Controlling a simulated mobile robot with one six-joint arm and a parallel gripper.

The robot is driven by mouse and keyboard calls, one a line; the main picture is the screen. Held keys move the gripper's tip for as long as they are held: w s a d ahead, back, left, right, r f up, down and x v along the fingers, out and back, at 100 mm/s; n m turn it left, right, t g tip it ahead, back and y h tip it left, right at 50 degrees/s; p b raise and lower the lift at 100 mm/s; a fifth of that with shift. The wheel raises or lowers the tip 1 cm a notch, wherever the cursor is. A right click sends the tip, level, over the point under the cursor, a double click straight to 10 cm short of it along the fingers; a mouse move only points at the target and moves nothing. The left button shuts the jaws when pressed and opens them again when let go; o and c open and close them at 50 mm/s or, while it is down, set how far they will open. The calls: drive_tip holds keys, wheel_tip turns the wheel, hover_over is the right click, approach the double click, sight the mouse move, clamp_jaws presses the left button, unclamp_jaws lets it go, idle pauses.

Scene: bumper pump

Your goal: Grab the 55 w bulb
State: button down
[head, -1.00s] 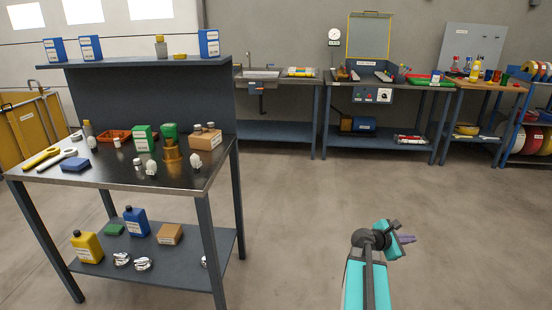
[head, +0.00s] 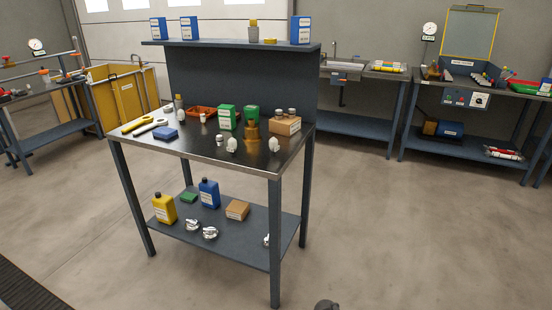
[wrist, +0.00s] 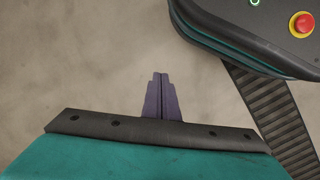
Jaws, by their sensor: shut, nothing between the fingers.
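Several small white bulb-like items stand on the steel top of the near workbench (head: 190,151) in the head view. One bulb (head: 219,140) is near the front edge, another bulb (head: 231,145) is just right of it, and a third bulb (head: 273,144) is further right. No wattage is readable, so I cannot tell which is the 55 W bulb. My gripper (wrist: 161,76) shows in the wrist view with its purple fingers together, shut and empty over bare floor. It is away from the bench.
Boxes, a brass-coloured part (head: 252,133), a red tray (head: 201,112) and a yellow-handled tool (head: 136,124) crowd the bench top. Bottles and a carton (head: 237,210) stand on its lower shelf. An upper shelf (head: 230,44) rises behind.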

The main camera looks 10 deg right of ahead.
drive_tip(key=s+a+f+m+g+y, duration=0.2)
drive_tip(key=s+a+f+m, duration=0.1)
drive_tip(key=s+a, duration=0.6)
drive_tip(key=a+f, duration=0.1)
drive_tip(key=a, duration=0.3)
drive_tip(key=shift+s+y, duration=0.3)
drive_tip(key=shift+s, duration=0.05)
